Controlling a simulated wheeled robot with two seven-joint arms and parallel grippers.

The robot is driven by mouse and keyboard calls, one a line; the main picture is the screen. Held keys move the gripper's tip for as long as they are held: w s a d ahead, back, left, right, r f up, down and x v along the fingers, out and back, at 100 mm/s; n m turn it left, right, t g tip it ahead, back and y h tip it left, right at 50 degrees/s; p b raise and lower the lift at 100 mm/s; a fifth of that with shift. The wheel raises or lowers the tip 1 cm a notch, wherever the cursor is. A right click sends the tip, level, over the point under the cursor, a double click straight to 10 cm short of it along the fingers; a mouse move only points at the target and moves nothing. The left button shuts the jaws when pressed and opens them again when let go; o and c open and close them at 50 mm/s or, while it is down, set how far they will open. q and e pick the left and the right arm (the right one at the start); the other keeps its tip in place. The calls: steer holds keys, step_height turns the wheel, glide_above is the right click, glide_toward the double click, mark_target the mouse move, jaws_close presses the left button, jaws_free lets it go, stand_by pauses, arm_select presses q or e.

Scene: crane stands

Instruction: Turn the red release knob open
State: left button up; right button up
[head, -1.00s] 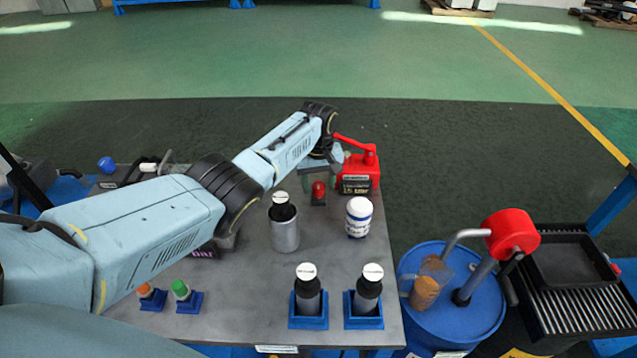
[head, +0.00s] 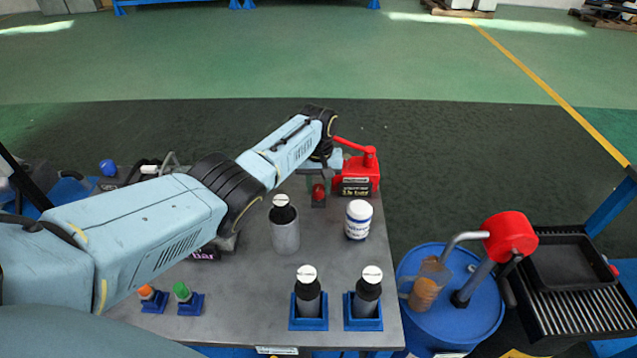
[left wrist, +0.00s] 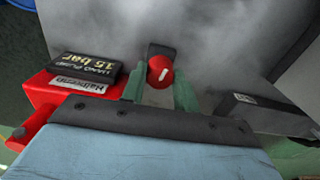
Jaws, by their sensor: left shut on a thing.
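In the left wrist view the knob (left wrist: 160,71) is a round red cap with a short white mark, tilted a little from the picture's vertical. My left gripper (left wrist: 159,88) reaches down over the table with its greenish fingers on either side of the knob, shut on it. In the head view my wrist partly hides the fingers. My right gripper is not in view.
A grey bottle with a black top (head: 284,224) and a white jar (head: 358,219) stand near the knob. Two black-topped bottles stand in blue holders (head: 308,323) at the front. A blue drum (head: 477,318) with a red-reeled pump stands right of the table.

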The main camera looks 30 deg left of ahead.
arm_select(q)
steer(key=m, duration=0.2)
steer(key=shift+m+p, duration=0.3)
steer(key=shift+m, duration=0.1)
steer(key=m, duration=0.3)
steer(key=shift+m, duration=0.3)
steer(key=m, duration=0.3)
steer(key=shift+m+p, duration=0.3)
steer(key=m, duration=0.3)
steer(key=shift+m, duration=0.3)
steer(key=m, duration=0.3)
steer(key=shift+m, duration=0.3)
steer(key=m, duration=0.3)
steer(key=shift+m, duration=0.3)
steer(key=m, duration=0.6)
steer(key=shift+b, duration=0.35)
steer(key=shift+m, duration=0.3)
